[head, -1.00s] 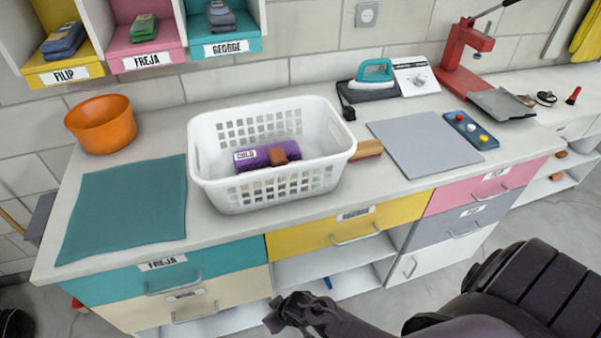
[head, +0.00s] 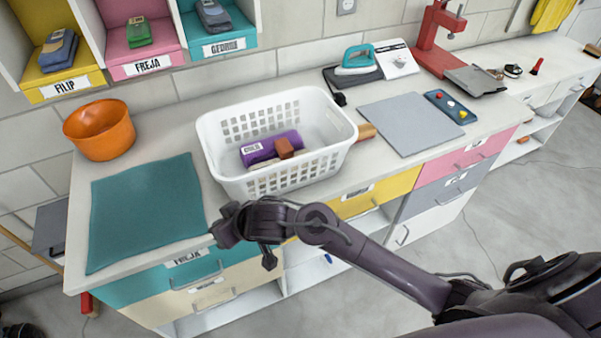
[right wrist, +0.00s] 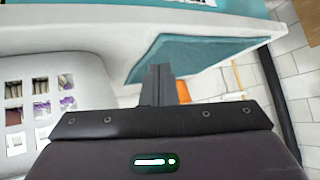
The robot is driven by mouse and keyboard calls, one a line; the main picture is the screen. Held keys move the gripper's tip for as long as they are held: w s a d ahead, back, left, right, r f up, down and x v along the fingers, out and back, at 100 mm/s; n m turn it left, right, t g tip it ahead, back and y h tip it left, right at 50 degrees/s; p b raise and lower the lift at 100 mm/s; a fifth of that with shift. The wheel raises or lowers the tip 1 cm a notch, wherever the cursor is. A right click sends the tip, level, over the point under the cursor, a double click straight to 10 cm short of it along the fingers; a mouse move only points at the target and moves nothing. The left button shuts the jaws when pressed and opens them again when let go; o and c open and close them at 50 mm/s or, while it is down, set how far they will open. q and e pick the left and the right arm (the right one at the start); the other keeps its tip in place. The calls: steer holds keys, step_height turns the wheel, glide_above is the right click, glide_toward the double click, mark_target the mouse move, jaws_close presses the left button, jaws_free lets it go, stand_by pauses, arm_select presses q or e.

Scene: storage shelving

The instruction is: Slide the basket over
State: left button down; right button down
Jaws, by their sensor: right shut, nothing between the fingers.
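The white laundry basket (head: 226,172) stands upright on the counter, right of the teal mat (head: 150,210). A purple rolled cloth labelled COLD (head: 270,149) and a small brown block (head: 285,148) lie in it. My right gripper (head: 222,236) is at the counter's front edge, in front of the basket's near left corner and by the mat's right edge. In the right wrist view its fingers (right wrist: 160,78) are shut and empty, between the basket's holed wall (right wrist: 45,65) on the left and the mat (right wrist: 190,45). The gripper appears apart from the basket. My left gripper is out of view.
An orange bowl (head: 100,130) stands behind the mat. A wooden-ended item (head: 366,131) lies against the basket's right side, then a grey board (head: 410,125). An iron (head: 358,60) stands behind. Cubbies (head: 145,68) overhang the back left.

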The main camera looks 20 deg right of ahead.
step_height(320, 180, up, 7)
steer(key=s+a+n+g+y+p, duration=0.1)
steer(key=a+n+g+p, duration=0.1)
steer(key=a, duration=0.1)
steer(key=s+d+r+m+g+h+p, duration=0.15)
steer(key=d+m+h, duration=0.25)
steer(key=d, duration=0.7)
steer(key=d+r+m+g+h, duration=0.1)
steer(key=d+r+m+h, duration=0.2)
steer(key=d, duration=0.9)
steer(key=w+f+b, duration=0.1)
steer(key=w+f, duration=0.6)
steer(key=f, duration=0.2)
steer(key=shift+f+b, duration=0.2)
steer(key=shift+b, duration=0.1)
steer(key=shift+w+d, duration=0.1)
steer(key=shift+w, duration=0.05)
